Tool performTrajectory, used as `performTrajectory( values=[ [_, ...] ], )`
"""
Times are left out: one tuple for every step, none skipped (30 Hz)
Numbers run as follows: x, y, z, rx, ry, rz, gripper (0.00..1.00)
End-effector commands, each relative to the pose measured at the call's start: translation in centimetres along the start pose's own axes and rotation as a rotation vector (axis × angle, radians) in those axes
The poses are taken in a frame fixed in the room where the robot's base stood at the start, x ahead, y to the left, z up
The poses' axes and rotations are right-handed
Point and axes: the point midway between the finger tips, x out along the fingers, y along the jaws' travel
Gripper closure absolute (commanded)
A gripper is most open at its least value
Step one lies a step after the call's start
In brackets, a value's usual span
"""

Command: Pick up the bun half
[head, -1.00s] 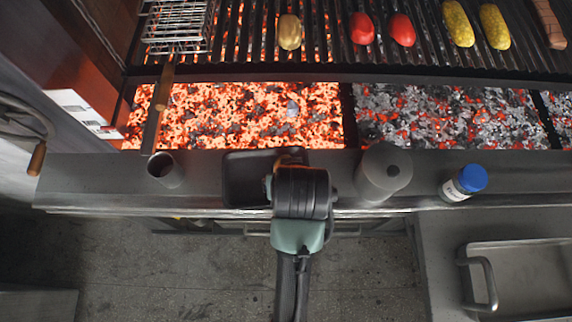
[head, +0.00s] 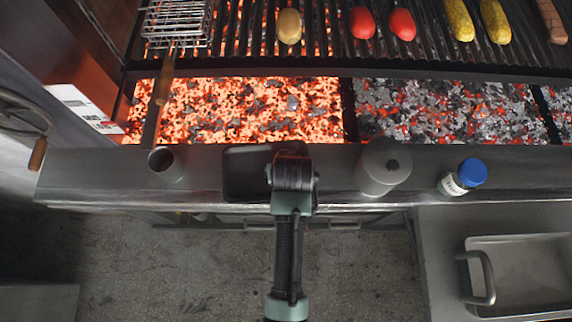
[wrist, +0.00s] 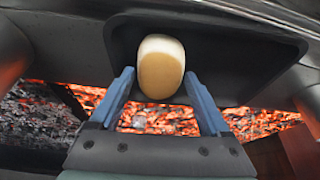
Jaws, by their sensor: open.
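The bun half (wrist: 161,66), pale tan with a browner face, lies in a black tray (wrist: 230,58) in the wrist view. My gripper (wrist: 159,74) is open, with its two blue fingers to the left and right of the bun's lower part. I cannot tell how deep the fingertips reach, and nothing is gripped. In the head view the black tray (head: 240,178) sits on the grill's front ledge. My arm covers its right part and hides the bun half and the fingers.
Glowing coals (head: 240,112) lie just behind the ledge (head: 110,175). A metal pan (head: 525,270) is at lower right.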

Motion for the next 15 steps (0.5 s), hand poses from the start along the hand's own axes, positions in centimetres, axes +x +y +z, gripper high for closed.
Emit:
performTrajectory(
  values=[
    [0.11, 0.0, -0.01, 0.0, 0.0, 0.0, 0.2],
    [0.13, 0.0, -0.01, 0.0, 0.001, 0.0, 0.2],
    [0.13, 0.0, -0.01, 0.0, 0.001, 0.0, 0.2],
    [0.12, 0.0, -0.01, 0.0, 0.001, 0.0, 0.2],
    [0.11, 0.0, -0.01, 0.0, 0.001, 0.0, 0.2],
    [0.11, 0.0, -0.01, 0.0, 0.001, 0.0, 0.2],
    [0.1, 0.0, 0.0, 0.0, 0.001, 0.0, 0.21],
    [0.1, -0.01, 0.0, 0.0, 0.0, 0.0, 0.27],
    [0.1, -0.01, 0.0, 0.0, 0.0, 0.0, 0.34],
    [0.1, -0.01, 0.0, 0.0, 0.0, 0.0, 0.4],
    [0.09, -0.01, 0.01, 0.0, 0.0, 0.0, 0.45],
    [0.09, -0.01, 0.01, 0.0, 0.0, 0.0, 0.52],
    [0.09, -0.01, 0.01, 0.0, 0.0, 0.0, 0.57],
    [0.09, -0.01, 0.01, 0.0, 0.0, 0.0, 0.63],
    [0.08, -0.01, 0.01, 0.0, 0.0, 0.0, 0.7]
  ],
)
